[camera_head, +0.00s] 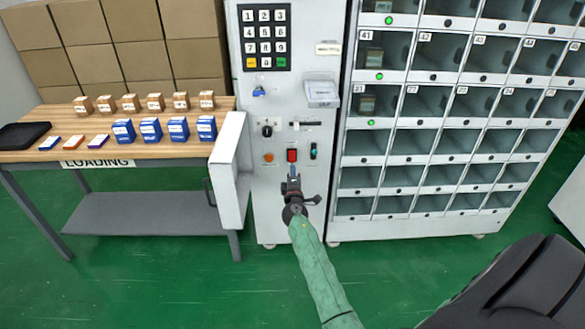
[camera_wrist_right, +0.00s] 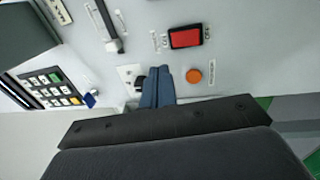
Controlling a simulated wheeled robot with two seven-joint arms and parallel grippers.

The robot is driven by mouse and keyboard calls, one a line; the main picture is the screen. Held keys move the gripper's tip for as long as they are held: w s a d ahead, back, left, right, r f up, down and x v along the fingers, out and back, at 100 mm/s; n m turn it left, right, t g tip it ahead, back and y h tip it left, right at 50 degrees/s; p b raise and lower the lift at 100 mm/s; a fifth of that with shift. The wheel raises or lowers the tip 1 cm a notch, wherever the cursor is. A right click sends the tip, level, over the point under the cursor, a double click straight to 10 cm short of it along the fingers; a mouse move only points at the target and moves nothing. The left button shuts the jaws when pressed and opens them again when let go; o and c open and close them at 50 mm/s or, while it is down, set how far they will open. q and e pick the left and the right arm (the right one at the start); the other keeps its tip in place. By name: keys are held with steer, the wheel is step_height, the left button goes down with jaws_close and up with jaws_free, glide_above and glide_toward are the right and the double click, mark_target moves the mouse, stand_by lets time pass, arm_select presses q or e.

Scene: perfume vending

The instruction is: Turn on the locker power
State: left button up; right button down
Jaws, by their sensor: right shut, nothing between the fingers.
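The white locker control panel (camera_head: 280,215) stands in the middle of the head view. A red rocker switch (camera_head: 291,155) sits low on it, between an orange round button (camera_head: 268,157) and a teal switch (camera_head: 313,151). A black knob (camera_head: 267,130) is above the orange button. My right gripper (camera_head: 293,170) is shut and empty, just below the red switch in the picture. In the right wrist view, its blue fingertips (camera_wrist_right: 158,74) lie together between the knob and the orange button (camera_wrist_right: 194,76); the red switch (camera_wrist_right: 185,37) is apart from them. Contact with the panel cannot be told. My left gripper is not in view.
A white panel door (camera_head: 228,172) stands open at the left. Above are a keypad (camera_head: 264,37) and a small box (camera_head: 322,93). Lockers (camera_head: 405,215) with several green lights adjoin at right. A loading table (camera_head: 100,150) holds small boxes at left.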

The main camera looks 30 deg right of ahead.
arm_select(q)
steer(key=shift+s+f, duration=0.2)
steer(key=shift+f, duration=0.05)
arm_select(e)
steer(key=s, duration=0.1)
steer(key=s+a, duration=0.1)
steer(key=shift+s+a+r, duration=0.2)
steer(key=shift+s+a, duration=0.1)
steer(key=shift+s, duration=0.05)
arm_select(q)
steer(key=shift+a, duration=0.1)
